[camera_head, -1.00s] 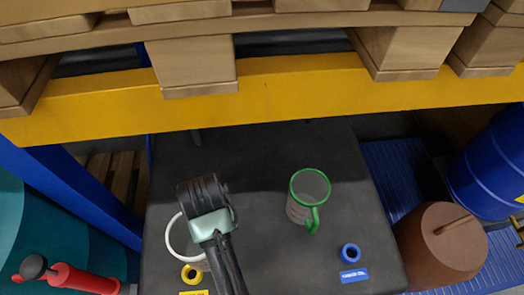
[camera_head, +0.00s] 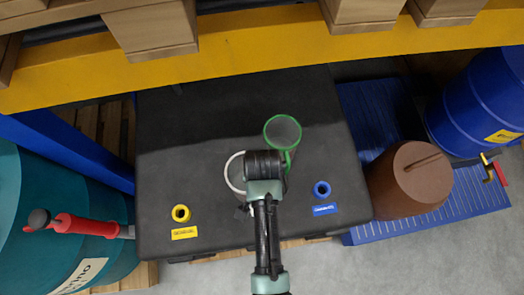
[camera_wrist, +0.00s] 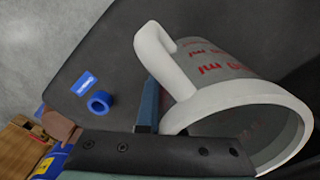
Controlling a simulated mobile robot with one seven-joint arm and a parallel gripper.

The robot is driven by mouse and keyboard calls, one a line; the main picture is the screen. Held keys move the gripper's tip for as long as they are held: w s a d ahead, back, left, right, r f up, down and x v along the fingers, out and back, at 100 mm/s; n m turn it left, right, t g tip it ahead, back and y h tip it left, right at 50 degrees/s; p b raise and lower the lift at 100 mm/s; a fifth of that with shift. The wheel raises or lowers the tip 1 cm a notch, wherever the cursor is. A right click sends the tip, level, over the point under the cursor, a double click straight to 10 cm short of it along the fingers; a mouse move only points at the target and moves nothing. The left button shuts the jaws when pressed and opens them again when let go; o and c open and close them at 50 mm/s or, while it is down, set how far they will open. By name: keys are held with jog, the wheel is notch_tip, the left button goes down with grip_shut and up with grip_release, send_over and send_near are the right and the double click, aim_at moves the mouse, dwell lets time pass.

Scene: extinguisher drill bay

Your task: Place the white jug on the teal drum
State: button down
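The white jug (camera_head: 230,173) is over the black case top, mostly hidden behind my wrist in the head view. The wrist view shows the jug (camera_wrist: 236,92) close up and tilted in the picture, with its white rim, handle and red markings. My gripper (camera_wrist: 150,112) is at the jug's handle; one bluish finger shows beside it and the other is hidden. It appears shut on the jug, which travels with it. The teal drum (camera_head: 20,165) stands at the far left, apart from the gripper. A red tool with a dark knob (camera_head: 85,227) lies across it.
A yellow beam (camera_head: 200,62) crosses above. A brown drum (camera_head: 410,175) and blue drum (camera_head: 480,110) stand right.

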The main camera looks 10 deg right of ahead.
jog(key=shift+f, duration=2.35)
jog(key=shift+f, duration=0.1)
jog(key=shift+f, duration=0.1)
jog(key=c, duration=1.1)
grip_release()
